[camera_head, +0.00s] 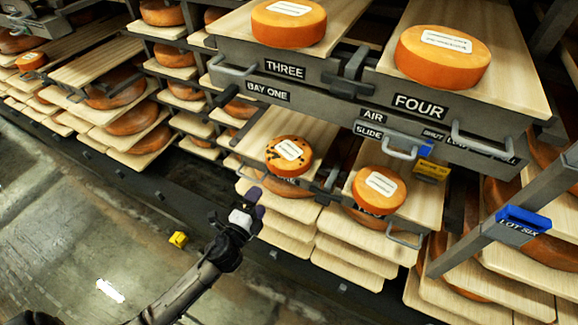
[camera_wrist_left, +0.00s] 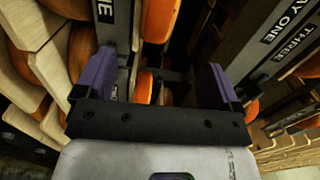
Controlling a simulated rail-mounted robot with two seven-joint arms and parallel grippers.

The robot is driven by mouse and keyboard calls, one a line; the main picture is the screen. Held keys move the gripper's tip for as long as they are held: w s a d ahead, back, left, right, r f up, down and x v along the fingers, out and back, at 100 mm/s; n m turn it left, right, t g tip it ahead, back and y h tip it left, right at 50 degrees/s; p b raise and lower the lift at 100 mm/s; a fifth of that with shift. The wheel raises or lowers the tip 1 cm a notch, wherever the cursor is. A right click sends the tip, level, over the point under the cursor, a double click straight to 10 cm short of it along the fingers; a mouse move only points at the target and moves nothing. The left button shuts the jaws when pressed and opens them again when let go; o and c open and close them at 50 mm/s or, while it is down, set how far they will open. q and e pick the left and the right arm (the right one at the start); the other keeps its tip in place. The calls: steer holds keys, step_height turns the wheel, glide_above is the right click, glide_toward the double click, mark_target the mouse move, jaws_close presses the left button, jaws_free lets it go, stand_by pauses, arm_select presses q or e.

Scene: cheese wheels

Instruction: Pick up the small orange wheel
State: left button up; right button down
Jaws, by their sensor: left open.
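A small plain orange wheel (camera_head: 379,192) with a white label lies on the lower right board. A spotted orange wheel (camera_head: 289,156) with dark patches lies on the lower left board. Larger orange wheels rest above on boards THREE (camera_head: 289,24) and FOUR (camera_head: 443,58). My left gripper (camera_head: 256,205) is open and empty, left of and below the spotted wheel and apart from both lower wheels. In the left wrist view its purple fingers (camera_wrist_left: 157,80) are spread. Orange surfaces (camera_wrist_left: 160,20) show beyond them; I cannot tell which wheels these are. My right gripper is out of view.
The dark metal frame with handles (camera_head: 395,153) and label plates overhangs the lower boards. A blue tag (camera_head: 522,222) marks a post at the right. Shelves of wheels (camera_head: 130,118) stand at the left. A yellow block (camera_head: 178,239) lies below; the floor (camera_head: 70,230) is open.

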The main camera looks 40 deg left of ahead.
mark_target(279, 173)
arm_select(q)
steer(key=shift+m, duration=0.3)
steer(key=x, duration=0.2)
steer(key=b+x, duration=0.1)
steer(key=x, duration=0.5)
steer(key=shift+d+f, duration=0.1)
steer(key=shift+f, duration=0.2)
steer(key=shift+w, duration=0.45)
steer(key=shift+w+b, duration=0.45)
steer(key=shift+r+b+x, duration=0.2)
steer(key=shift+b+x, duration=0.35)
steer(key=shift+x, duration=1.65)
